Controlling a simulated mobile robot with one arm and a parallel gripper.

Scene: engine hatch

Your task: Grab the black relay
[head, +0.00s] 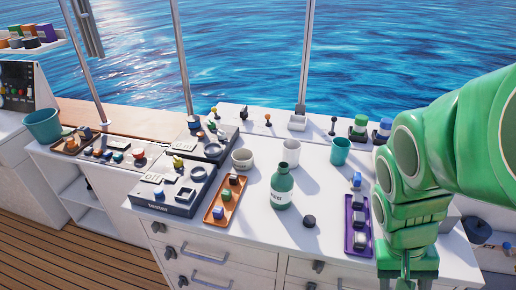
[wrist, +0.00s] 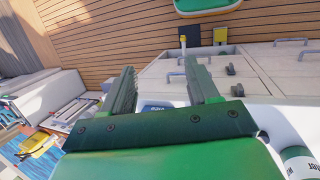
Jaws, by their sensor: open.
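I cannot single out the black relay with certainty. The purple tray (head: 349,246) holds several grey, dark and blue pieces, partly beside my arm. My gripper (head: 407,268) hangs at the right, near the counter's front edge; its fingertips are hard to see there. In the wrist view my gripper (wrist: 161,82) has its two dark fingers spread apart and holds nothing. A small blue thing (wrist: 157,106) shows partly between them, above the palm edge.
A green bottle (head: 282,190) stands mid-counter, with a round black cap-like piece (head: 309,221) beside it. White cups (head: 291,152) and a teal cup (head: 340,150) stand behind. Dark tester boxes (head: 178,197) fill the left. Drawers (head: 213,262) lie below the front edge.

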